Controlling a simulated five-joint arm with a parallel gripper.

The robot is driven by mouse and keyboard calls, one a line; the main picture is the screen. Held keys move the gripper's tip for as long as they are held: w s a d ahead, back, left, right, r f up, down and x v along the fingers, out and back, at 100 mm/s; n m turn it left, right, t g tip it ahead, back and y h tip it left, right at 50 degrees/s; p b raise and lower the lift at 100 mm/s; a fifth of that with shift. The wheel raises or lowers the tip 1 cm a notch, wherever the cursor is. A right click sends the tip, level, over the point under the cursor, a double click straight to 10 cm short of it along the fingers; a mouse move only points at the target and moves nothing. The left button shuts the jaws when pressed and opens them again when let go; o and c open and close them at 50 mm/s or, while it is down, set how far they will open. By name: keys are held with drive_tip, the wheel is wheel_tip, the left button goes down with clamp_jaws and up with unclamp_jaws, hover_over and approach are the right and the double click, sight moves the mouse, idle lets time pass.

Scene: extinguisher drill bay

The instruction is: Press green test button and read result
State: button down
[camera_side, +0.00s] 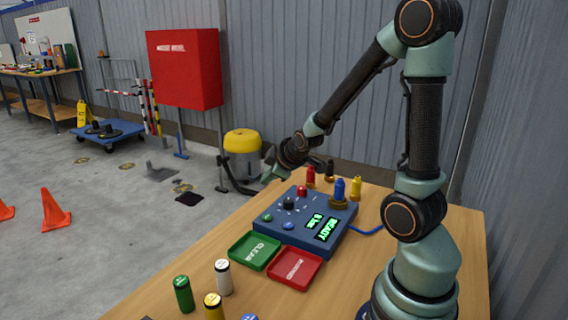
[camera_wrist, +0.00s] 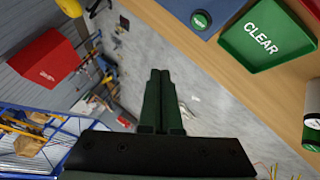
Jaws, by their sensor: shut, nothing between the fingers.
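The blue test box (camera_side: 304,210) sits on the wooden table in the side view. Its green button (camera_side: 267,217) is near the left corner and also shows at the top of the wrist view (camera_wrist: 201,19). A dark knob, a red button and a blue button (camera_side: 289,226) are on the same panel. The lit green display (camera_side: 326,228) reads READY, with a smaller line I cannot read surely. My gripper (camera_side: 267,178) is shut and empty, above and behind the box's left side, apart from the button. In the wrist view its fingers (camera_wrist: 160,73) point over the floor.
A green CLEAR tray (camera_side: 254,251) and a red tray (camera_side: 294,268) lie before the box. Several coloured cylinders stand at the table's front, and red, black, blue and yellow fittings stand behind. The floor beyond the left table edge is open.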

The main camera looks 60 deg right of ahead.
sight(270, 218)
drive_tip(key=shift+d+f, duration=0.3)
drive_tip(key=shift+d, duration=0.2)
drive_tip(key=shift+f, duration=4.4)
drive_tip(key=shift+a+f, duration=0.1)
drive_tip(key=shift+f, duration=0.05)
drive_tip(key=shift+f, duration=0.25)
drive_tip(key=shift+f, duration=0.45)
drive_tip(key=shift+r, duration=0.85)
